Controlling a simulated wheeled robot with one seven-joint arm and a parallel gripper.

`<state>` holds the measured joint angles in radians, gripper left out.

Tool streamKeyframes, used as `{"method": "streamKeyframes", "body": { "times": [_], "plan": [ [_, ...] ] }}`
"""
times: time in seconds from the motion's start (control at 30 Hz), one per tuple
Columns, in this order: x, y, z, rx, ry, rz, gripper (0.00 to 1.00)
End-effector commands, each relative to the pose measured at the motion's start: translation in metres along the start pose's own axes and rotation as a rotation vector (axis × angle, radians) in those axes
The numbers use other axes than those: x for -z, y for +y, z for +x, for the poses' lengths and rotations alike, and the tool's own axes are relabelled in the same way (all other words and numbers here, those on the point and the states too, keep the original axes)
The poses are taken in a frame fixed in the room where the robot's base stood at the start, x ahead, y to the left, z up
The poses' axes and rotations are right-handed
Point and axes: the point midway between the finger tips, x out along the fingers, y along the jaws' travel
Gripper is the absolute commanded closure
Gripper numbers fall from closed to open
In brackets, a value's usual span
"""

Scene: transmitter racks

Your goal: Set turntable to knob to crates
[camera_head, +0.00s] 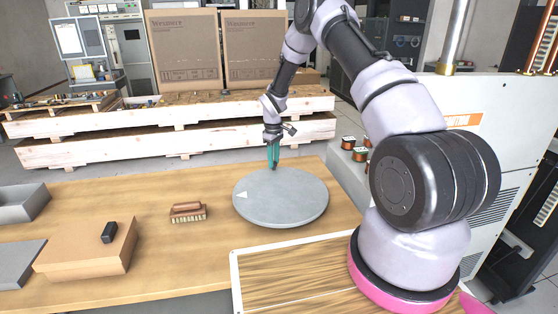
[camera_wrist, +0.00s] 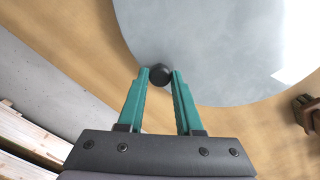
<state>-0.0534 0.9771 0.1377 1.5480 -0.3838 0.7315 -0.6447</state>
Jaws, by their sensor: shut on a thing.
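The turntable (camera_head: 285,200) is a round grey disc lying flat on the wooden table, with a white triangle mark (camera_head: 241,195) at its left edge. It also fills the upper part of the wrist view (camera_wrist: 220,50), the white mark at the right. A small black knob (camera_wrist: 160,74) stands near the disc's rim. My gripper (camera_wrist: 161,76) has teal fingers and is shut on the knob, one fingertip on each side. In the head view my gripper (camera_head: 273,166) points down at the disc's far edge, on the side toward the crates (camera_head: 180,125), and hides the knob.
A wooden brush (camera_head: 187,211) lies left of the disc. A cardboard box (camera_head: 88,250) with a small black object (camera_head: 109,232) on top and grey trays (camera_head: 20,203) are at the left. Copper coils (camera_head: 349,143) stand right of the disc. Bare tabletop surrounds the brush.

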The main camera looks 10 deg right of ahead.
Motion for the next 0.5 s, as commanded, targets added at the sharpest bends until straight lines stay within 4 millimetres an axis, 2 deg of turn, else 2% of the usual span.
{"method": "streamKeyframes", "body": {
  "times": [0.5],
  "plan": [
    [0.0042, -0.0043, -0.0003, 0.000, 0.001, -0.039, 1.00]
  ]
}}
